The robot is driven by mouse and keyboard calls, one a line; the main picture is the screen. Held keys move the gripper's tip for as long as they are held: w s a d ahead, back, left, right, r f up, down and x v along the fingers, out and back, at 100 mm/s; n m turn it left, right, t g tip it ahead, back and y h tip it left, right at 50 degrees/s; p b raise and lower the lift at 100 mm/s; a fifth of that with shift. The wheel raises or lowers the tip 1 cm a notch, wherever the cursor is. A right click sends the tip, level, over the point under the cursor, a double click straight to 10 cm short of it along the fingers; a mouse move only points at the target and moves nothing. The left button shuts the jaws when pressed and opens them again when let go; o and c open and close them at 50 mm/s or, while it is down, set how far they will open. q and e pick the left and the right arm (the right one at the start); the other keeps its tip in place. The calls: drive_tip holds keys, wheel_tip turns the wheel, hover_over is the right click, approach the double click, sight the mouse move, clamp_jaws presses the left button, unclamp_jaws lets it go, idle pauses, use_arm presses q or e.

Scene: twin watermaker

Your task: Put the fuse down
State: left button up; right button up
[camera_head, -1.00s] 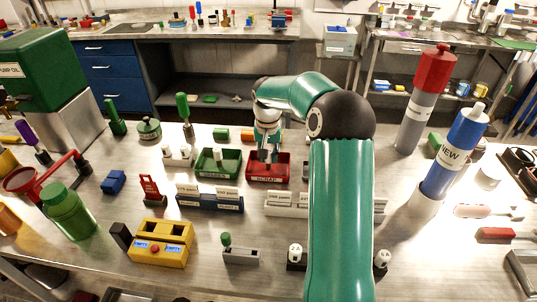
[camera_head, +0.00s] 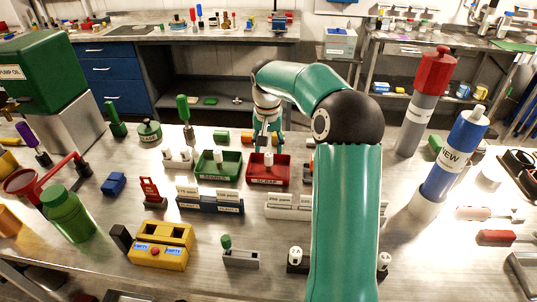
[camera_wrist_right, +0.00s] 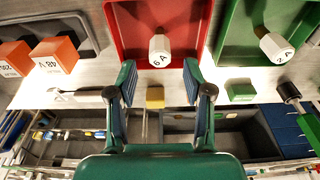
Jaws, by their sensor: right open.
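A white fuse marked 6 A (camera_wrist_right: 159,48) stands in the red scrap tray (camera_wrist_right: 117,22). In the head view the fuse (camera_head: 269,160) shows inside the red tray (camera_head: 268,182), towards its back. My right gripper (camera_head: 267,141) is open and empty, above and behind the fuse. In the right wrist view its two fingertips (camera_wrist_right: 159,78) are spread apart, with the fuse beyond them and clear of both. A second white fuse, marked 2 A (camera_wrist_right: 273,45), stands in the green tray (camera_head: 218,178) beside the red one. My left gripper is not in view.
Racks with white labels (camera_head: 210,204) stand in front of the trays. A yellow tester (camera_head: 161,246) and a grey block (camera_head: 240,259) are nearer the front edge. Orange blocks (camera_wrist_right: 55,54) lie beside the red tray. A tall red-topped cylinder (camera_head: 425,100) stands at right.

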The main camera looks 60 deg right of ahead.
wheel_tip(320, 180, up, 7)
drive_tip(key=shift+s+a, duration=0.2)
drive_tip(key=shift+a, duration=0.25)
